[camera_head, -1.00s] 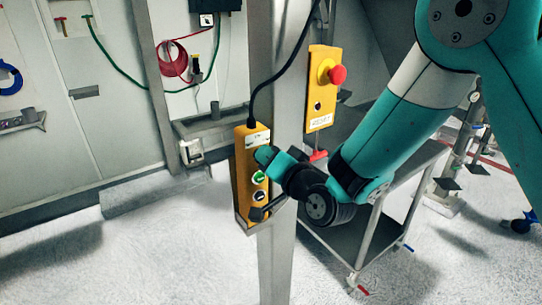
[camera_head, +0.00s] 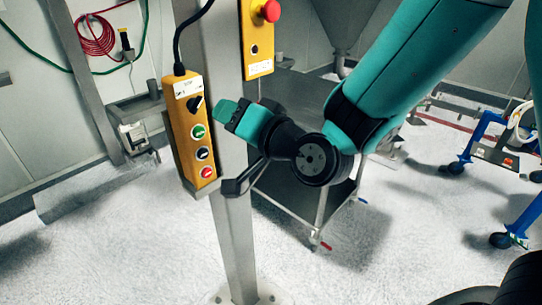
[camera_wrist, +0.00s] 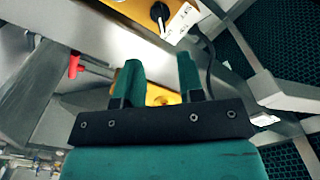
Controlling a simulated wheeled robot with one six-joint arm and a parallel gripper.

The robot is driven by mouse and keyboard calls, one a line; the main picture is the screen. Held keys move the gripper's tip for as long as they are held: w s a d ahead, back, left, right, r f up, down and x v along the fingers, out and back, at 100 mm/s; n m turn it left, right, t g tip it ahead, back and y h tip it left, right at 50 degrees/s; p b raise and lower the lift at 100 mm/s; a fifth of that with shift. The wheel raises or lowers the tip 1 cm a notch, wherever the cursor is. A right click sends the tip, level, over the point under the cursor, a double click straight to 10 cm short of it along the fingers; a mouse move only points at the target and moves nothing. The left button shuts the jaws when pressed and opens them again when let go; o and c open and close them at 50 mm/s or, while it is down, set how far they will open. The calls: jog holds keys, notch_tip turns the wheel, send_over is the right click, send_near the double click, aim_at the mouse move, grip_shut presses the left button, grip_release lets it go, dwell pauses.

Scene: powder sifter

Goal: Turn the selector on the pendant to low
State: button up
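The yellow pendant (camera_head: 178,135) hangs upright on the grey post in the head view. Its black selector (camera_head: 195,104) is near the top, under a white label, with its pointer tilted up to the right in that view. Below it are green, black and red buttons. In the wrist view the selector (camera_wrist: 160,14) shows at the top edge, beside a white label (camera_wrist: 180,23) too small to read. My gripper (camera_head: 226,110) is just right of the selector, apart from it. In the wrist view my gripper (camera_wrist: 158,66) has its two fingers spread with nothing between them.
A yellow box with a red emergency button (camera_head: 270,11) is on the post above right. A black cable (camera_head: 178,45) rises from the pendant. The grey post (camera_head: 228,200) stands behind it, and a wheeled cart (camera_head: 305,205) is behind my wrist. The floor in front is clear.

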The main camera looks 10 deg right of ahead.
jog(key=b+v, duration=0.9)
jog(key=b, duration=0.3)
jog(key=s+d+f+n+g+h+p, duration=0.2)
jog(key=s+f+n+g+h, duration=0.1)
jog(key=s+f+g, duration=0.3)
jog(key=s+d+f+n+g+h+p, duration=0.1)
jog(key=s+d+f+n+g+h, duration=0.1)
jog(key=s+f+n+g, duration=0.3)
jog(key=s+d+n+g, duration=0.1)
jog(key=s+g, duration=0.2)
jog(key=g, duration=0.1)
jog(key=shift+s+f+n+h+p, duration=0.2)
jog(key=shift+f+n+h+p, duration=0.1)
jog(key=shift+f+h+p, duration=0.1)
jog(key=shift+d, duration=0.1)
jog(key=shift+c, duration=0.5)
